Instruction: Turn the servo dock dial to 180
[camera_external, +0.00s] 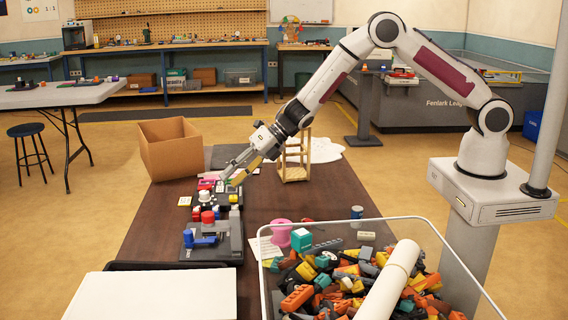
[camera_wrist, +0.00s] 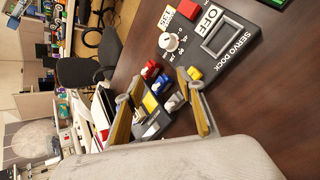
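The servo dock (camera_wrist: 232,62) is a dark panel labelled SERVO DOCK at the upper right of the wrist view. It bears a white dial (camera_wrist: 170,42), a red block (camera_wrist: 187,9), a yellow button (camera_wrist: 194,73) and a switch beside an OFF label. The dial's marks are too small to read. In the external view, a white knob (camera_external: 204,196) that looks like this dial is on a panel on the table. My gripper (camera_wrist: 157,86) is open and empty, fingers spread, apart from the dial. In the external view my gripper (camera_external: 232,176) hangs over the panels' far end.
Another device with red and blue parts (camera_external: 212,240) stands nearer on the brown table (camera_external: 165,225). A cardboard box (camera_external: 172,150), a wooden frame (camera_external: 293,165), a pink spool (camera_external: 281,232) and a clear bin of parts (camera_external: 268,290) stand around. Table left of the devices is clear.

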